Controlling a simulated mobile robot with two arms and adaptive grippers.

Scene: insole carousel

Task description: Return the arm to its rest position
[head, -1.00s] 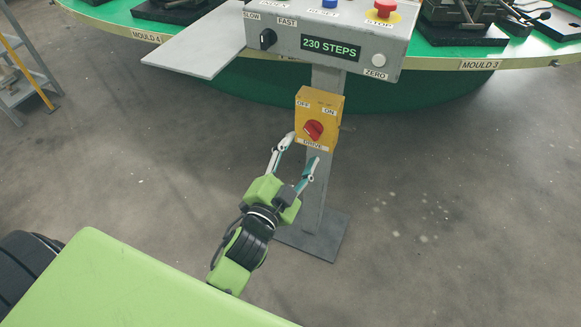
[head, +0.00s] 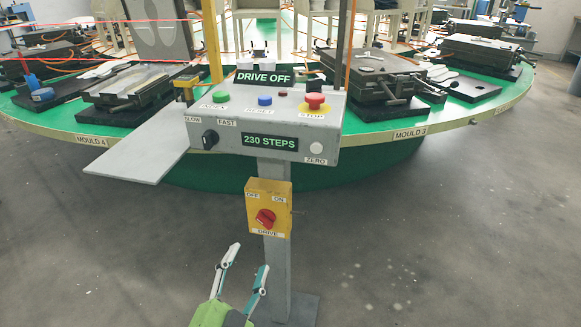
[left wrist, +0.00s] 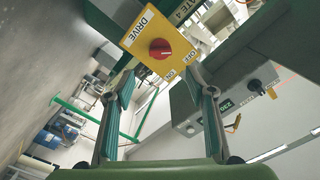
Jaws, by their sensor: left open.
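My left gripper (head: 249,258) is at the bottom of the head view, fingers apart and pointing up, with nothing between them. Its fingertips are just below and left of the yellow drive switch box (head: 283,212) in the picture, apart from it. The box has a red knob (head: 266,218) and OFF and ON labels. In the left wrist view the open gripper (left wrist: 163,70) shows both fingers, with the yellow box (left wrist: 138,42) and red knob (left wrist: 160,49) beyond the tips. My right gripper is not in view.
The grey control panel (head: 225,138) on its post (head: 276,268) reads DRIVE OFF and 230 STEPS. A grey shelf (head: 140,155) juts out at its left. The green carousel (head: 370,160) with moulds stands behind. The floor (head: 450,240) on the right is clear.

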